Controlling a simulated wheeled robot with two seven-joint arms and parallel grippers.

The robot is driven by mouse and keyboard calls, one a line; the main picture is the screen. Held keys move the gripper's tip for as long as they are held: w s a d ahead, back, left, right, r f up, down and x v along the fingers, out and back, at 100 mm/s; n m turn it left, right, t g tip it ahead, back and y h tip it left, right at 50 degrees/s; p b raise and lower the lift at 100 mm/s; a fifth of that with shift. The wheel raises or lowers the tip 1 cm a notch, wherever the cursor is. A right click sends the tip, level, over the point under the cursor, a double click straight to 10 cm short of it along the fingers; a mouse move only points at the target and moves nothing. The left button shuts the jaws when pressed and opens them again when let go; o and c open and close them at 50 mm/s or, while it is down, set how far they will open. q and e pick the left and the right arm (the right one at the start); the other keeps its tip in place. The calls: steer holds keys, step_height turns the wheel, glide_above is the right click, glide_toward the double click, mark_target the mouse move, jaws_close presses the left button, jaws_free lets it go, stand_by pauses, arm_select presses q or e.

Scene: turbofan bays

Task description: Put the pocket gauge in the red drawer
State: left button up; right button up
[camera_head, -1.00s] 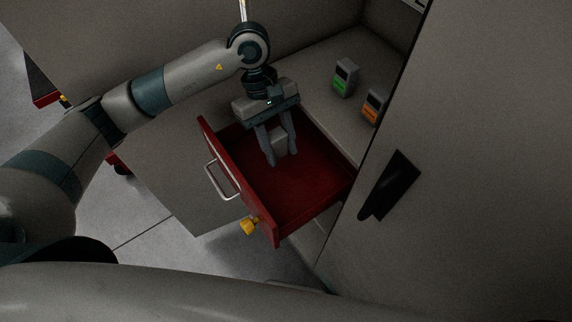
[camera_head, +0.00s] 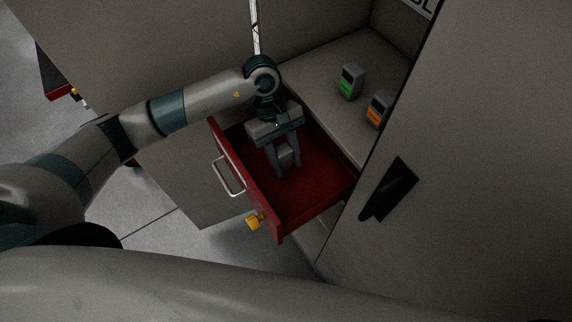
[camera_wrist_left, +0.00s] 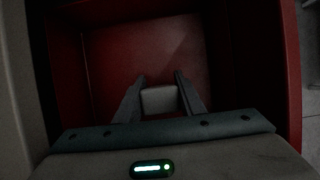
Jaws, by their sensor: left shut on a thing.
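The red drawer (camera_head: 318,195) is pulled open, with a silver handle (camera_head: 228,176) on its front. My left gripper (camera_head: 287,168) points down inside the drawer's opening. It is shut on a small grey block, the pocket gauge (camera_head: 286,157). In the left wrist view the gauge (camera_wrist_left: 160,99) sits between the two fingers (camera_wrist_left: 160,88), with the red drawer floor (camera_wrist_left: 150,50) beyond it. I cannot tell whether the gauge touches the drawer floor. My right gripper is not in view.
A device with a green panel (camera_head: 349,82) and one with an orange panel (camera_head: 378,109) stand on the grey counter behind the drawer. A grey door with a black handle (camera_head: 389,190) stands close on the right.

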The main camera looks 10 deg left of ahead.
mark_target(286, 168)
arm_select(q)
step_height(286, 168, down, 3)
steer(key=shift+r+p, duration=0.15)
steer(key=shift+p, duration=0.45)
steer(key=shift+f, duration=0.2)
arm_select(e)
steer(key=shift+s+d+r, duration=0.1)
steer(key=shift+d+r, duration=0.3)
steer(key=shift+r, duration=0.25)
arm_select(q)
steer(key=shift+f, duration=0.1)
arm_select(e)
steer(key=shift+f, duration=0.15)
arm_select(q)
steer(key=shift+f+b, duration=0.1)
steer(key=shift+b, duration=0.25)
steer(key=o, duration=1.2)
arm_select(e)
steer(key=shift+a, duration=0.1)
